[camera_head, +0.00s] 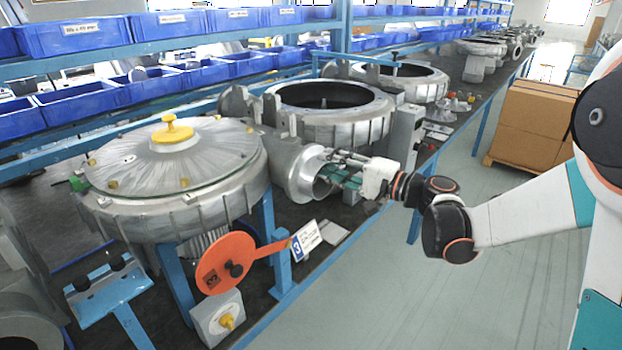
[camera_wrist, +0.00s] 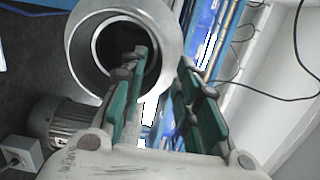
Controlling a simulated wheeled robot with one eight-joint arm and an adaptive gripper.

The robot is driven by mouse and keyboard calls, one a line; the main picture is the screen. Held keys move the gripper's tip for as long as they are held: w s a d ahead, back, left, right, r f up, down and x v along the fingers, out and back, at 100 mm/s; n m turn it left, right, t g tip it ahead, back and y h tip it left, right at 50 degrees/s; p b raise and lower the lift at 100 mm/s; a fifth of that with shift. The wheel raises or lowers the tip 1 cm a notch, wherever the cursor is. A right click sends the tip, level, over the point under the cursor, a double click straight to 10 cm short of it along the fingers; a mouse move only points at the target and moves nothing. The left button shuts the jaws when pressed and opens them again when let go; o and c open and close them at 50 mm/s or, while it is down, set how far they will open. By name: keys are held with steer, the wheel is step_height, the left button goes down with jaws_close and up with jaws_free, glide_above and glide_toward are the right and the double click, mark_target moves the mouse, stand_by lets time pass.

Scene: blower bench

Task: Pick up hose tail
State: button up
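I cannot make out a hose tail for certain in either view. My gripper (camera_head: 345,172) is at the round metal outlet (camera_head: 296,172) of the front blower in the head view. In the wrist view my gripper (camera_wrist: 163,62) is open, with its two green-padded fingers apart and nothing visible between them. The left finger overlaps the dark mouth of the outlet (camera_wrist: 88,48), and the right finger is outside its rim. I cannot tell whether the left finger is inside the mouth or only in front of it.
The front blower (camera_head: 170,165) has a yellow knob on top. An orange disc (camera_head: 226,262) and a number 3 card (camera_head: 305,240) are below the outlet. Blue bins (camera_head: 75,37) line the shelves behind. A cardboard box (camera_head: 535,122) stands right, past open floor. A black cable (camera_wrist: 296,50) hangs right.

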steer(key=x, duration=0.2)
steer(key=shift+w+a+f, duration=0.1)
steer(key=shift+w+a, duration=0.1)
steer(key=shift+a, duration=0.15)
jaws_close()
steer(key=shift+d, duration=0.1)
steer(key=shift+s+d+r, duration=0.1)
steer(key=shift+d+r, duration=0.1)
steer(key=shift+r, duration=0.25)
steer(key=s+d+r+p, duration=0.5)
steer(key=s+d+r, duration=0.2)
steer(key=d, duration=0.4)
steer(key=shift+d, duration=0.3)
